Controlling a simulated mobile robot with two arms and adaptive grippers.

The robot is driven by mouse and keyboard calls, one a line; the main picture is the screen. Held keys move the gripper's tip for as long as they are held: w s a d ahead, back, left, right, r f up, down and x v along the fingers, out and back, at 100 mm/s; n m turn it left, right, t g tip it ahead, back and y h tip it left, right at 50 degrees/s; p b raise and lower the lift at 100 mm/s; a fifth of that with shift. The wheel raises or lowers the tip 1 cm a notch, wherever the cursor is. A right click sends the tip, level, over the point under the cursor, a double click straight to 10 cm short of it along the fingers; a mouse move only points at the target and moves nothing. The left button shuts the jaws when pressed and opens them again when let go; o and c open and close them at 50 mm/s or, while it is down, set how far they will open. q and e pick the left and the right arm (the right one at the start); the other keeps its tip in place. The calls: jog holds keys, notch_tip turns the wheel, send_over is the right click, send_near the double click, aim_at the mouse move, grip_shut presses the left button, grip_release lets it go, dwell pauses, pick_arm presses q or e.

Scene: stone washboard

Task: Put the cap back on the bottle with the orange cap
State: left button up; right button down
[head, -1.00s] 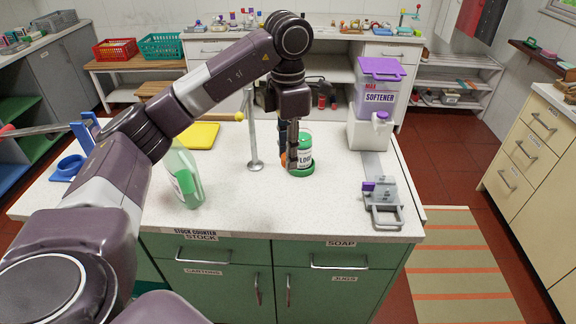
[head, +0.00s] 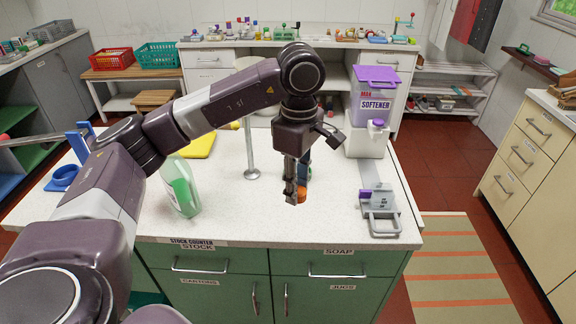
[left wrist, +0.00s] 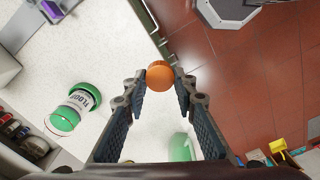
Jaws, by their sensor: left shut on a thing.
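My left gripper (head: 296,190) is shut on an orange cap (head: 301,195), held at the fingertips above the front middle of the white counter. The cap also shows between the fingertips in the left wrist view (left wrist: 160,76). A clear bottle with green contents (head: 182,190) is on the counter to the left; my arm hides its top in the head view. A bottle with a floor label and green ends (left wrist: 75,108) shows at left in the left wrist view, apart from the gripper; in the head view it is hidden. My right gripper is not in view.
A metal post (head: 250,140) stands on the counter left of the gripper. A yellow board (head: 200,145) lies behind. A softener jug (head: 375,100) stands at back right on a white block. The front middle counter is clear.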

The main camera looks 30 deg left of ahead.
pick_arm(q)
jog(key=s+d+f+m, duration=0.2)
jog(key=s+d+m, duration=0.2)
jog(key=m, duration=0.5)
jog(key=s+d+f+m, duration=0.3)
jog(key=s+d+m, duration=0.1)
jog(key=s+m, duration=0.3)
jog(key=m, duration=0.2)
jog(key=shift+s+f+m, duration=0.3)
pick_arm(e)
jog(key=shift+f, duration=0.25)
pick_arm(q)
jog(key=shift+d, duration=0.1)
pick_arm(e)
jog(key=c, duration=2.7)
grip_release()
